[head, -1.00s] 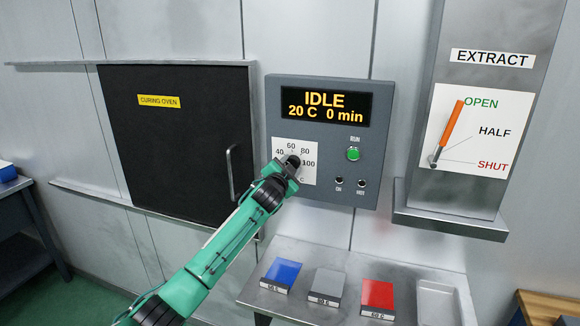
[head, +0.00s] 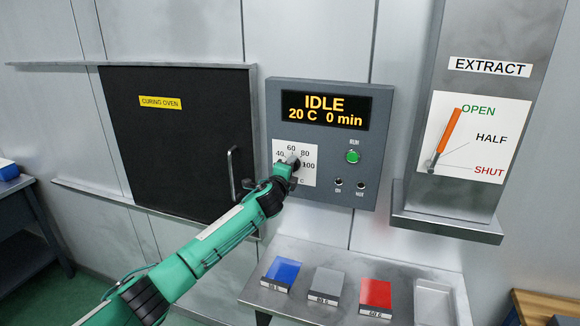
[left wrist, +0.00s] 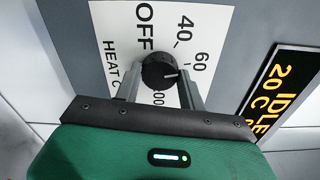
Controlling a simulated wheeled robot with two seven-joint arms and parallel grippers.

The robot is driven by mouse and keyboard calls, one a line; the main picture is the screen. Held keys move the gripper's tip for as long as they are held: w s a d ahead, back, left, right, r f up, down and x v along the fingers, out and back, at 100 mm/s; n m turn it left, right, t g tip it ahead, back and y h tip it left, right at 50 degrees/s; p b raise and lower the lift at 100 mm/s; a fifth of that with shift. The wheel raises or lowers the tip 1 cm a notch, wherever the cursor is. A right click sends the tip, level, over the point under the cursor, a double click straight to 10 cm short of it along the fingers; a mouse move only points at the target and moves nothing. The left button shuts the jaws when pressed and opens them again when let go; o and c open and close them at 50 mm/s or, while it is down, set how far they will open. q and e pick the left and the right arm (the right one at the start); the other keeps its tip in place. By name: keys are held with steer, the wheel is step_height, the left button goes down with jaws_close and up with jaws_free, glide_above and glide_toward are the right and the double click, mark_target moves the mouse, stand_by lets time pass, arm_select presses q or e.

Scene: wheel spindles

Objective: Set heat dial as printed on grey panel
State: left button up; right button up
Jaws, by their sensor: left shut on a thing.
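The heat dial is a black round knob (left wrist: 158,70) on a white scale plate (head: 281,178), below the IDLE display. In the left wrist view its light mark points right, between 60 and where a finger hides the scale. My left gripper (head: 289,163) is shut on the dial, one finger on each side of it; it also shows in the left wrist view (left wrist: 160,85). The grey panel (head: 327,282) lies between a blue panel (head: 284,271) and a red panel (head: 376,291) on the shelf. Its small label seems to read 80 C. My right gripper is out of view.
The oven control box (head: 340,135) has a green RUN button (head: 353,157) right of the dial. The curing oven door (head: 180,150) with its handle is to the left. An EXTRACT lever (head: 448,135) stands at right, by OPEN. The metal shelf (head: 350,255) lies below.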

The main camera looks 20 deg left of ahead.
arm_select(q)
steer(key=m+p, duration=0.4)
steer(key=m, duration=0.6)
steer(key=shift+f, duration=0.1)
stand_by(0.3)
steer(key=o, duration=1)
steer(key=shift+c, duration=0.2)
steer(key=s+b, duration=0.4)
steer(key=s, duration=0.9)
steer(key=shift+s+a, duration=0.2)
steer(key=shift+s, duration=0.2)
